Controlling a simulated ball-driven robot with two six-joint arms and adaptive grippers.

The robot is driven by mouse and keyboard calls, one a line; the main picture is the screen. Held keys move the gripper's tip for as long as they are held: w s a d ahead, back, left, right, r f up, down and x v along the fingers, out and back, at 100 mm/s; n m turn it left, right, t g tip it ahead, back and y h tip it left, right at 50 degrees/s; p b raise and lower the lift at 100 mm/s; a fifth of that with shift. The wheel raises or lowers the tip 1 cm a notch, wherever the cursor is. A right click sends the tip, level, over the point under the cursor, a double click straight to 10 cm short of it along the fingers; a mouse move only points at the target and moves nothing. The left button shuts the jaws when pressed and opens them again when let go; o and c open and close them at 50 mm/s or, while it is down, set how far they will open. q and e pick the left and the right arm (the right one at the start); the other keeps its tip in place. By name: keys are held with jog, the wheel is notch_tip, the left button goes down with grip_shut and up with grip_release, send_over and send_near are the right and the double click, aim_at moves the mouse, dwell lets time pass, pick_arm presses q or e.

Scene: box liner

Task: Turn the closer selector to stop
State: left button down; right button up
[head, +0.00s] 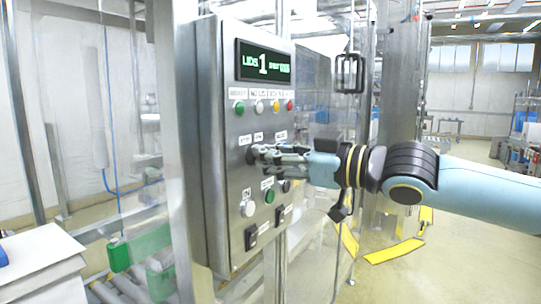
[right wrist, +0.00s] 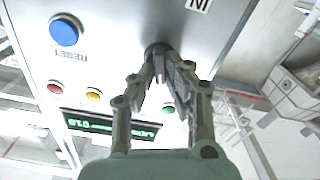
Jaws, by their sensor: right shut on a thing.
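The grey control panel (head: 225,215) stands upright in the head view. A dark selector knob (head: 251,156) sits on its left side at mid height, below small labels too small to read. My right gripper (head: 259,156) reaches in from the right and is shut on this knob. In the right wrist view the fingers (right wrist: 164,62) close around the dark round knob (right wrist: 156,48). The fingers hide most of it, so I cannot tell which way it points. My left gripper is not in view.
A display (head: 264,62) with green and white text tops the panel. Below it are a green lamp (head: 239,107) and a red lamp (head: 290,105). A white button (head: 248,208) and a green button (head: 269,196) sit below my gripper. A blue button (right wrist: 65,30) shows in the wrist view.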

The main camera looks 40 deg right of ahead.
grip_shut()
jog(key=n+b, duration=0.1)
jog(key=n, duration=0.1)
jog(key=shift+f+n, duration=0.15)
jog(key=shift+n, duration=0.15)
jog(key=o, duration=0.6)
grip_release()
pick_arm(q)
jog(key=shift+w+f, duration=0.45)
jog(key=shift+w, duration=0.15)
pick_arm(e)
jog(key=shift+a+r, duration=0.1)
jog(key=shift+r, duration=5)
